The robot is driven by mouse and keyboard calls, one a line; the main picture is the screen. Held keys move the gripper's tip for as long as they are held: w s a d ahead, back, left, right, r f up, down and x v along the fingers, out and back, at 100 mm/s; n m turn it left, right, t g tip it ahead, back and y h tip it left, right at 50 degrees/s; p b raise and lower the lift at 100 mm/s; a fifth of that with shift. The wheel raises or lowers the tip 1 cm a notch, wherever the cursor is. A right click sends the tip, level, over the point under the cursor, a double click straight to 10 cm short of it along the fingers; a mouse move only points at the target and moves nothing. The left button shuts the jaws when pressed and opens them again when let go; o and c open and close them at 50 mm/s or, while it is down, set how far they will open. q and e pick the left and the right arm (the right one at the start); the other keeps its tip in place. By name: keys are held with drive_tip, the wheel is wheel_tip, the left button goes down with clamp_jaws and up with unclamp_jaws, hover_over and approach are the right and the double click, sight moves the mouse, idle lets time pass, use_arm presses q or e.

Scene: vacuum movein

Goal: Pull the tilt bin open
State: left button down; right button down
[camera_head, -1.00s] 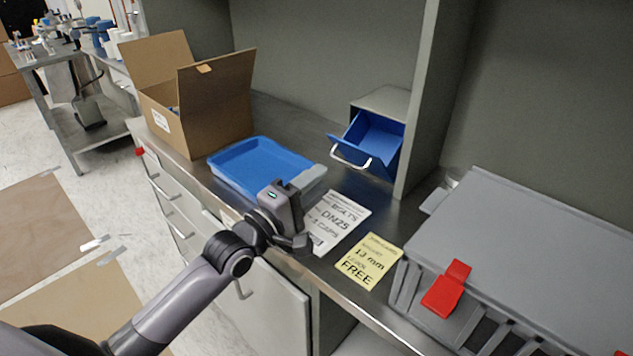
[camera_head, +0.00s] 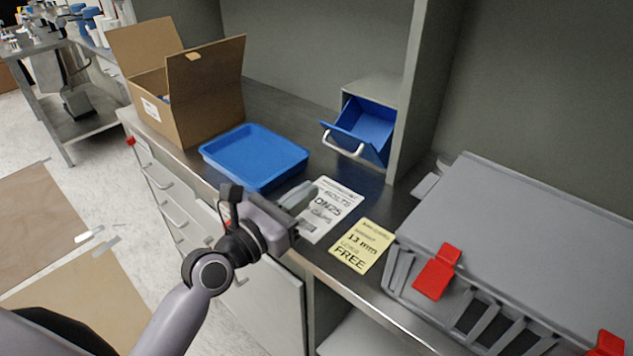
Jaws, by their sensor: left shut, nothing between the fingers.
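The blue tilt bin (camera_head: 366,127) sits in a grey housing (camera_head: 377,88) at the back of the counter, beside an upright panel. It is tipped forward and its inside shows. Its white handle (camera_head: 342,145) is on the front. My left gripper (camera_head: 298,207) is near the counter's front edge, in front of the blue tray and left of the white label sheet. It is shut and empty, well apart from the bin handle. My right gripper is not in view.
A blue tray (camera_head: 254,157) and an open cardboard box (camera_head: 205,97) stand left on the counter. A white sheet (camera_head: 335,207) and a yellow note (camera_head: 361,245) lie in the middle. A large grey case (camera_head: 520,240) with red latches fills the right. The upright panel (camera_head: 413,100) flanks the bin.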

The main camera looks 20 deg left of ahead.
use_arm(q)
drive_tip(key=x, duration=0.9)
